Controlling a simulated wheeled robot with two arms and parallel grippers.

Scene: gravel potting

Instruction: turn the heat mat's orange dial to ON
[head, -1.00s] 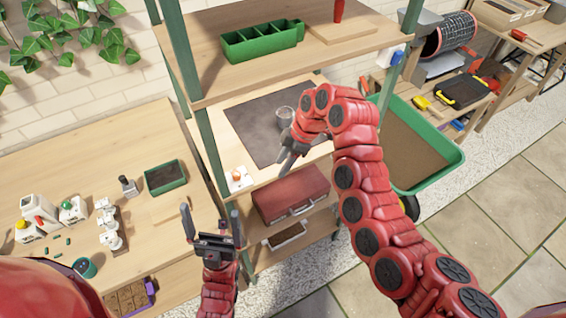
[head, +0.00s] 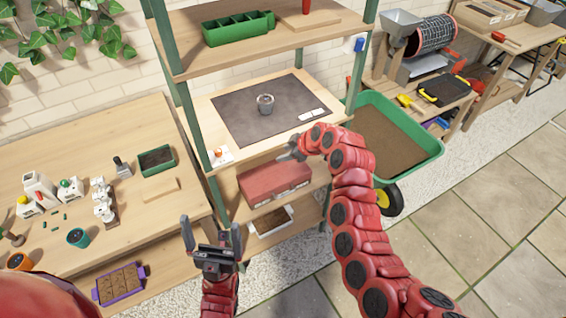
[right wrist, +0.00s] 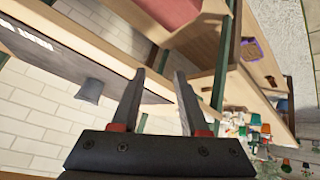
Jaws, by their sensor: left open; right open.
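The dark heat mat (head: 240,118) lies on the middle shelf of the rack. Its orange dial (head: 218,153) sits on a small white plate at the shelf's front left corner; its setting is too small to read. My right gripper (head: 287,156) is open and empty, to the right of the dial by the shelf's front edge, apart from it. In the right wrist view its two fingers (right wrist: 156,82) are spread with nothing between them, and I cannot make out the dial there. My left gripper (head: 212,238) is open and empty, low in front of the rack.
A red toolbox (head: 275,183) sits on the shelf below. Green rack posts (head: 197,130) flank the shelf. A bench (head: 90,140) with bottles stands left.

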